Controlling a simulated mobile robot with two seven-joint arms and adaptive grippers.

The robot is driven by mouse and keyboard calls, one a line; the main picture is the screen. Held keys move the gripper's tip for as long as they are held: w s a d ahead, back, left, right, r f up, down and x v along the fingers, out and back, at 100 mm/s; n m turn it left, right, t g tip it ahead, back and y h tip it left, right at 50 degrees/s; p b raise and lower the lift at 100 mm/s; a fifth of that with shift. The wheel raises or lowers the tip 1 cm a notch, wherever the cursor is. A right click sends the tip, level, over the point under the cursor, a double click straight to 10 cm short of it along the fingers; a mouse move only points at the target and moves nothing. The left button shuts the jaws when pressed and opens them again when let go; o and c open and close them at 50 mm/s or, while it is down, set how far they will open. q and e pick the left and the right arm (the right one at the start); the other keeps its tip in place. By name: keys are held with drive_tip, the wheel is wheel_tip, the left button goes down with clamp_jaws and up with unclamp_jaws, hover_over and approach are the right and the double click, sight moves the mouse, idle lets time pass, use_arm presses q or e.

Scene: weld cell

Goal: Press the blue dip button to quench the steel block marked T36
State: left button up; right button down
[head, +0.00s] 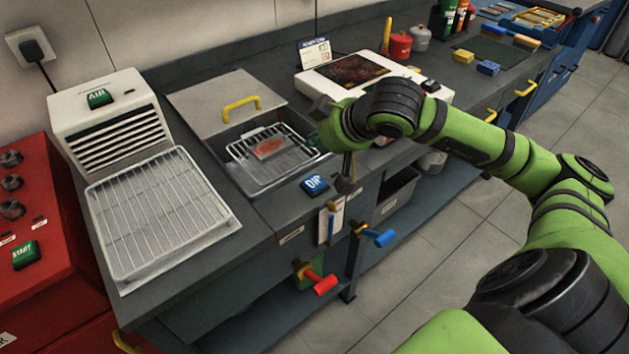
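The blue DIP button (315,184) sits on the bench's front edge, just in front of the quench tank (243,178). A reddish steel block (268,147) lies on the wire rack in the open tank; its marking is too small to read. My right arm reaches in from the right. My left gripper is not in view.
The tank's lid (200,105) with a yellow handle lies behind the tank. A white AIR blower (112,112) and wire cooling rack (160,215) stand left. A hot plate (310,80) stands behind my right arm. Red and blue valve handles stick out below the bench front.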

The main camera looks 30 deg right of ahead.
drive_tip(key=b, duration=0.4)
hover_over(316, 184)
wheel_tip(316, 184, down, 7)
drive_tip(key=shift+f, duration=0.15)
drive_tip(key=shift+f+b, duration=0.65)
drive_tip(key=shift+b, duration=0.15)
idle(0.5)
drive_tip(key=shift+f+b, duration=0.4)
drive_tip(key=shift+b, duration=0.35)
